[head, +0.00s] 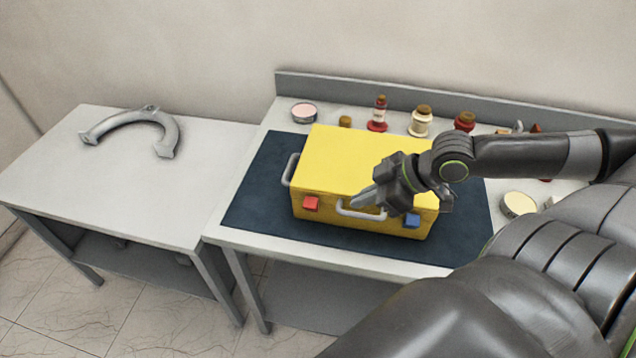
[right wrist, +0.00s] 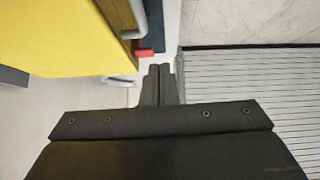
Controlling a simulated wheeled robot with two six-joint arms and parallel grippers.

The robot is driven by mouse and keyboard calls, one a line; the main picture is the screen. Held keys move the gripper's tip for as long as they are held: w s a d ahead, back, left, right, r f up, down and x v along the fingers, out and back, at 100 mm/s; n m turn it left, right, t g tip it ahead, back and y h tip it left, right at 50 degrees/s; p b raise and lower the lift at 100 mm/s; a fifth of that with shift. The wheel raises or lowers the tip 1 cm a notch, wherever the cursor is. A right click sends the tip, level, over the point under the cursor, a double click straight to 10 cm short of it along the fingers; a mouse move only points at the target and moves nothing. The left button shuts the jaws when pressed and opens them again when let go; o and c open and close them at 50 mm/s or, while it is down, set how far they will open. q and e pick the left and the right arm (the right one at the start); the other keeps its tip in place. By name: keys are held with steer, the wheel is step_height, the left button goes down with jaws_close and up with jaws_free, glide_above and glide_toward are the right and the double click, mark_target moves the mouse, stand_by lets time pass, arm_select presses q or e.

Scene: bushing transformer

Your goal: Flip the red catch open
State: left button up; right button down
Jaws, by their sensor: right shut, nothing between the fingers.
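A yellow box (head: 345,155) sits on a dark blue mat, with its front towards me. The red catch (head: 311,203) is on the left of its front face and appears closed. It also shows as a small red block in the right wrist view (right wrist: 145,53). A blue catch (head: 411,220) is on the right of the front, and a grey handle (head: 360,213) lies between them. My right gripper (head: 357,203) is shut and empty in front of the box near the handle, to the right of the red catch. In the right wrist view its fingertips (right wrist: 161,68) are close to the red catch, apparently not touching.
The mat (head: 255,190) lies on a white table. Several bottles and jars (head: 421,120) stand along the back, and a round tin (head: 519,204) is at the right. A lower table (head: 150,190) at the left holds a grey curved part (head: 133,118).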

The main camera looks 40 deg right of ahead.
steer(key=w+r, duration=0.3)
steer(key=r, duration=0.2)
steer(key=shift+w+r+y, duration=0.2)
steer(key=shift+r+y, duration=0.1)
steer(key=b, duration=1.3)
glide_above(305, 204)
steer(key=s+d, duration=0.2)
steer(key=s, duration=0.1)
steer(key=shift+f, duration=3.55)
steer(key=shift+w+a+f, duration=0.1)
steer(key=shift+w+f, duration=0.05)
steer(key=shift+f, duration=0.9)
steer(key=shift+w+a+f, duration=0.1)
steer(key=shift+f, duration=0.9)
steer(key=shift+w, duration=0.1)
